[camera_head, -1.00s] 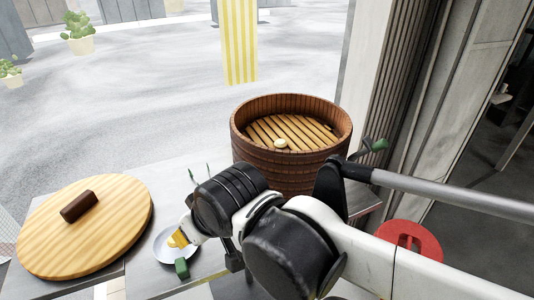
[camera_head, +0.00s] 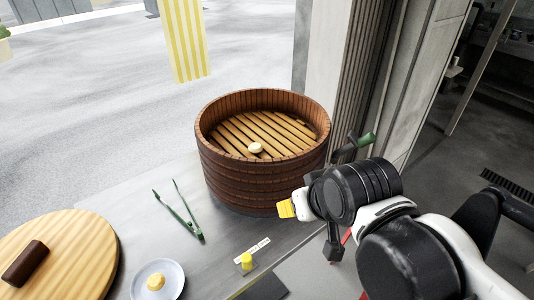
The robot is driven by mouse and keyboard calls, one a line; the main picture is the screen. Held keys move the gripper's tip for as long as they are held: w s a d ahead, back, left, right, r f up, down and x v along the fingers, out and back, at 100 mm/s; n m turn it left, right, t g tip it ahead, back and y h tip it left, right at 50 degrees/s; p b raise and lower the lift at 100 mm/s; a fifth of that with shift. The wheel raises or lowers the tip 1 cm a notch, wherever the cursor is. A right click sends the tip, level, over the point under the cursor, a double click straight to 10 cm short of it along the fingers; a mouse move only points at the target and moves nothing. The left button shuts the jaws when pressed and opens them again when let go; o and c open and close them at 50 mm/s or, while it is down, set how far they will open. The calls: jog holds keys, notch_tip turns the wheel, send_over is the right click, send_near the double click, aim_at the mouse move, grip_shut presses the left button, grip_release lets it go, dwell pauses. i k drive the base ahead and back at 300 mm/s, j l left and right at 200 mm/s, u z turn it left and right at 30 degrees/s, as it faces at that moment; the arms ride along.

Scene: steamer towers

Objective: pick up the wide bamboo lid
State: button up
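The wide bamboo lid (camera_head: 75,255) is a round, pale wooden disc with a dark brown bar handle (camera_head: 24,263). It lies flat on the table at the lower left, cut off by the picture's edge. My gripper (camera_head: 287,209) is at the end of my arm, right of centre, in front of the steamer's lower right side. It is well to the right of the lid and apart from it. A yellow tip shows at its end. I cannot make out its fingers clearly or tell whether they are open.
A tall round steamer (camera_head: 245,180) with a slatted floor stands at the table's back, holding a small bun (camera_head: 255,148). Green tongs (camera_head: 182,213), a plate (camera_head: 174,285) with a bun and a small yellow object (camera_head: 247,263) lie between lid and gripper. Bare table (camera_head: 130,213) shows behind.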

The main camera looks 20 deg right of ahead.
aim_at(70, 255)
jog(key=u, duration=1.7)
